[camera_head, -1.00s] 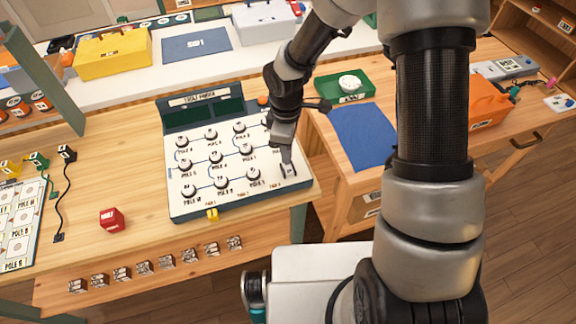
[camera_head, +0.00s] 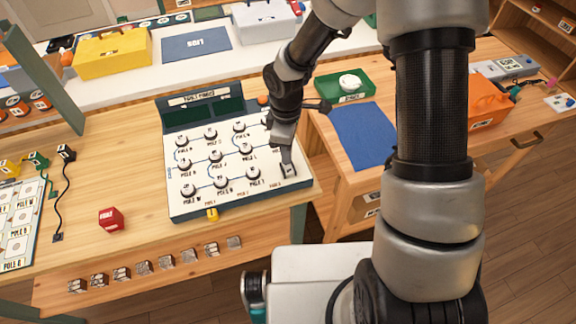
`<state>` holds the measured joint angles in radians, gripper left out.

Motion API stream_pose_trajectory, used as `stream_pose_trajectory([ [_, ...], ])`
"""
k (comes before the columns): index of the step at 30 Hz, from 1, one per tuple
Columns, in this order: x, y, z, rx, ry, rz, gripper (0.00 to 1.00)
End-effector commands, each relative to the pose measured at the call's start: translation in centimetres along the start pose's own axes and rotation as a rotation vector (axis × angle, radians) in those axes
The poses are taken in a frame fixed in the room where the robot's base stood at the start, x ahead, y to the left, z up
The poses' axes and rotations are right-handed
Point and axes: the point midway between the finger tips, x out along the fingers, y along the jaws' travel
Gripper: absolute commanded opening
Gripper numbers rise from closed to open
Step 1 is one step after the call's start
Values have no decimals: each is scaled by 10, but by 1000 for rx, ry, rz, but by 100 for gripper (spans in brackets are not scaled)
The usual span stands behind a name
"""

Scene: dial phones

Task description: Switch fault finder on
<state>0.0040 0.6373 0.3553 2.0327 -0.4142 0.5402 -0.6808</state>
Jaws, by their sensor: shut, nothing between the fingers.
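The fault finder (camera_head: 205,203) is a white sloped panel in a dark green case on the wooden table. It has several round black knobs joined by blue lines, and a dark display at its back edge. A small switch (camera_head: 288,170) sits at the panel's lower right corner. My wrist hides part of the panel's right side.
A red block (camera_head: 110,219) lies left of the panel. Several small metal pieces (camera_head: 144,268) line the table's front. A blue mat (camera_head: 362,136) and a green tray (camera_head: 343,86) lie to the right.

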Motion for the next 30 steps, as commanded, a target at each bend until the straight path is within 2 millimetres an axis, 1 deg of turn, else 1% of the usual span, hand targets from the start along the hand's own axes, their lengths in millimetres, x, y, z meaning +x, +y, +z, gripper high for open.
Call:
stream_pose_trajectory([
  [17,10,0,0,0,0,0,0],
  [20,9,0,0,0,0,0,0],
  [23,5,0,0,0,0,0,0],
  [30,-14,0,0,0,0,0,0],
])
